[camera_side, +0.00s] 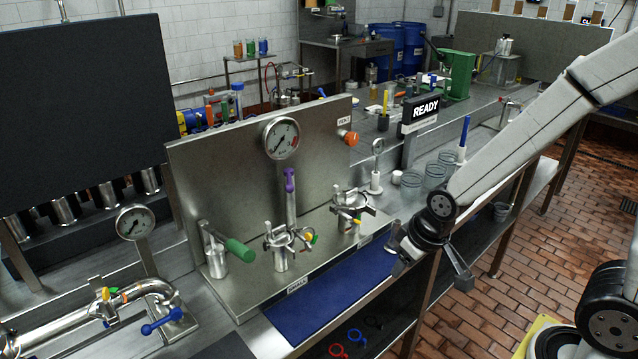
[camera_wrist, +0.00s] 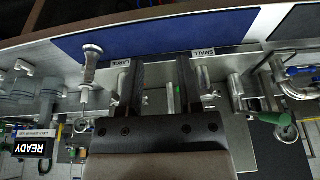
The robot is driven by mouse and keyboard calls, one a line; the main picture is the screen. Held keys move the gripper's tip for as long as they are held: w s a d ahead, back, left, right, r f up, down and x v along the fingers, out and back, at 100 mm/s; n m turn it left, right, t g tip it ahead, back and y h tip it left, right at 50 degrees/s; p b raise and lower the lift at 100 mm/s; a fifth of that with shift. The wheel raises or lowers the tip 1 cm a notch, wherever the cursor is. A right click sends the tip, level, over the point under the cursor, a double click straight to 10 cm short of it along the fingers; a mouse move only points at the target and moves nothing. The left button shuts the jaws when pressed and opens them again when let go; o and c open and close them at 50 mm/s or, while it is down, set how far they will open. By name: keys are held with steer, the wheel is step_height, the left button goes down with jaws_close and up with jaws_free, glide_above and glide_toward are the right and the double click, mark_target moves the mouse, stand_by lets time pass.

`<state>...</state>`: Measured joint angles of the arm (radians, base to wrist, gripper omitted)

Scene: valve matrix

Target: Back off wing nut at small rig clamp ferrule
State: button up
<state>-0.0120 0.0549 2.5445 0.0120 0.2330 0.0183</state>
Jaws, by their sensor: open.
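The small clamp ferrule (camera_side: 283,248) is the left of two steel clamps on the rig, behind a label plate. Its wing nut (camera_side: 310,238), with orange-yellow and green colouring, sits at the clamp's right side. The large clamp ferrule (camera_side: 347,211) stands to its right with a yellow piece on it. In the wrist view the SMALL label (camera_wrist: 203,52) and LARGE label (camera_wrist: 121,63) show upside down. My gripper (camera_side: 432,267) is open and empty, right of both clamps, over the bench's front edge. Its fingers also show in the wrist view (camera_wrist: 160,62), where the small clamp's wing nut is not clear.
A green-handled valve (camera_side: 238,249) stands left of the small clamp; a purple handle (camera_side: 290,180) rises behind it. A pressure gauge (camera_side: 281,138) is on the back panel. A blue mat (camera_side: 325,298) lies clear in front. Glass jars (camera_side: 434,174) and a READY sign (camera_side: 425,108) stand right.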

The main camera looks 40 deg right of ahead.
steer(key=shift+s+d+r+g, duration=0.15)
steer(key=shift+s+g, duration=0.1)
steer(key=shift+s, duration=0.25)
steer(key=shift+s+d+r+g, duration=0.15)
steer(key=shift+s+g, duration=0.1)
steer(key=shift+s, duration=0.2)
steer(key=shift+a, duration=0.1)
